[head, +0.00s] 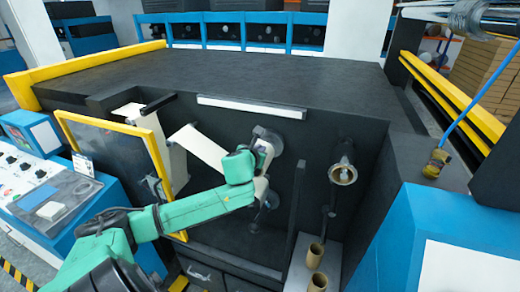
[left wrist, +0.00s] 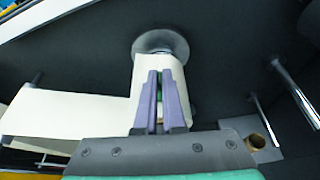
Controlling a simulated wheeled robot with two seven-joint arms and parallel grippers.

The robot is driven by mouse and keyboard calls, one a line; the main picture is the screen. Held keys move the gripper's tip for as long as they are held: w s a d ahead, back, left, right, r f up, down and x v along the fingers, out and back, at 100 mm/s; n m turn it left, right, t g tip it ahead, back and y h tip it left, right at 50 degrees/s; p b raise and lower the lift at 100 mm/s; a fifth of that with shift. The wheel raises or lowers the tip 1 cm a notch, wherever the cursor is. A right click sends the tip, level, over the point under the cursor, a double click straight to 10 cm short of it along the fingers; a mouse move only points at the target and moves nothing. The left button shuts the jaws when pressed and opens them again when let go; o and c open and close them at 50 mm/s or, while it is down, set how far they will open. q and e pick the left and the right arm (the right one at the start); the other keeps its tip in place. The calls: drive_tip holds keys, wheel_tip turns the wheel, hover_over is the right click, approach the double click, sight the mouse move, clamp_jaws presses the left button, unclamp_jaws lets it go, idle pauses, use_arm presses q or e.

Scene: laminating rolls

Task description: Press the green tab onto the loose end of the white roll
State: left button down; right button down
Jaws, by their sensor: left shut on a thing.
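The white roll (left wrist: 147,72) sits on a round grey hub (left wrist: 160,42) against the dark machine wall. Its white sheet (left wrist: 70,112) stretches off to the left. In the head view the sheet (head: 203,150) runs to the roll, which my left arm partly covers. My left gripper (left wrist: 165,78) is in front of the roll, its purple fingers shut on the small green tab (left wrist: 159,92). The tab shows only as a sliver between the fingers. I cannot tell whether it touches the roll. The roll's loose end is not clearly visible. My right gripper is in neither view.
A yellow-framed clear door (head: 155,150) stands open at left. An empty spindle (head: 343,173) is to the right, with brown cardboard cores (head: 316,255) below it. A dark upright panel (head: 295,215) separates the bays. A control panel (head: 45,185) is at far left.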

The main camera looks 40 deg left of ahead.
use_arm(q)
drive_tip(key=shift+f, duration=0.6)
idle(0.6)
drive_tip(key=c, duration=0.9)
unclamp_jaws()
drive_tip(key=shift+c, duration=0.2)
drive_tip(key=shift+a, duration=0.1)
